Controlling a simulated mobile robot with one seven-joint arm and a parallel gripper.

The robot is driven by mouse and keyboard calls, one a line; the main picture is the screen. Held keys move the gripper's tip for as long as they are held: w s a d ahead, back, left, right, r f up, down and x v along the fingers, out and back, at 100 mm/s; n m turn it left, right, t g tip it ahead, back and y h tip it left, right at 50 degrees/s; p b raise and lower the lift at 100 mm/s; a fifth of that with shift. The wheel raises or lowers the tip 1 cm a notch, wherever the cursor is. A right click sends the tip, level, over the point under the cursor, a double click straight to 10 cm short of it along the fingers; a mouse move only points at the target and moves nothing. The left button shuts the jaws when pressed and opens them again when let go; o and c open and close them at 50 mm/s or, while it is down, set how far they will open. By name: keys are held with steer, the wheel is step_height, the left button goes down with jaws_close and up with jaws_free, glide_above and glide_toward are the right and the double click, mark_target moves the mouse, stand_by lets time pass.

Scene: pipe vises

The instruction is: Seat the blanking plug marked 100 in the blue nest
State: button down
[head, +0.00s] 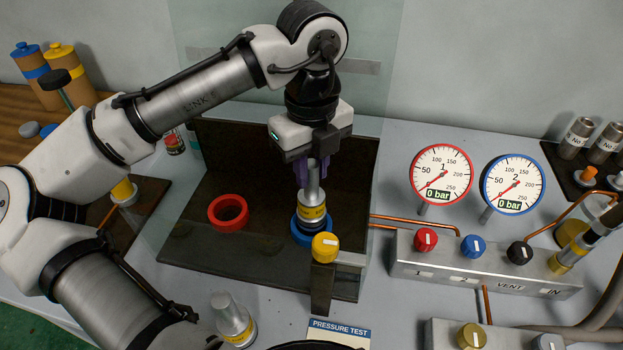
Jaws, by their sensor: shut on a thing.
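My gripper (312,170) points down and is shut on the upper part of a metal plug (313,205) with a yellow band. The band's marking is too small to read. The plug is upright, with its dark lower end at the blue nest (300,235), a blue ring on the dark plate. I cannot tell whether the plug's end is inside the ring or just above it, as the yellow knob in front hides part of the ring. Another metal plug (232,318) with a yellow band stands at the front, partly behind my arm.
The red ring (228,212) is empty on the dark plate, left of the blue one. A yellow knob (325,247) stands in front of the blue nest. A clear panel (385,120) rises close by. Gauges (441,174) and a valve block (490,272) stand right.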

mark_target(311, 183)
steer(key=shift+f, duration=1.75)
steer(key=c, duration=1.2)
jaws_free()
step_height(311, 183, up, 12)
steer(key=shift+r, duration=0.2)
steer(key=shift+f, duration=0.1)
